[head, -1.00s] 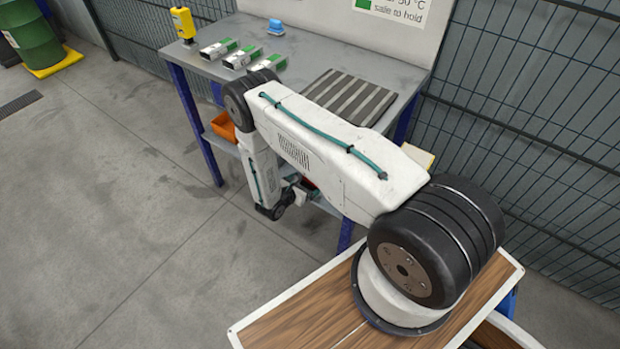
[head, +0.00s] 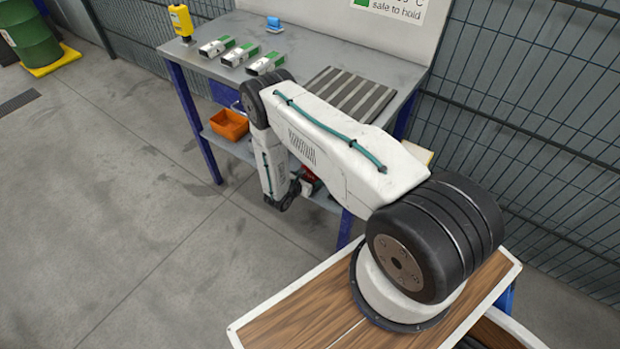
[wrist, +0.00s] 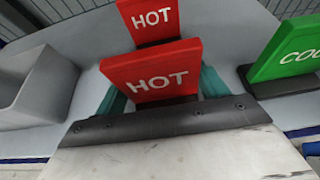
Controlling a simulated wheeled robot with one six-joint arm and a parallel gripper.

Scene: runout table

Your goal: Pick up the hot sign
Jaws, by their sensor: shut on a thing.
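A red hot sign (wrist: 152,70) with white lettering stands upright close in front of my gripper (wrist: 160,92) in the wrist view. The teal fingers are at its left and right sides, shut on it. Its dark lower part sits just behind the gripper's dark edge. A second red hot sign (wrist: 150,20) stands right behind it. In the head view my gripper is hidden by my arm; a small red patch (head: 309,180) shows by the wrist, too small to identify. I cannot tell whether the held sign is lifted.
A grey block-like container (wrist: 38,88) is on the left. An orange bin (head: 229,124) is on the lower shelf. The tabletop (head: 330,50) above carries several small boxes and a striped mat (head: 350,95).

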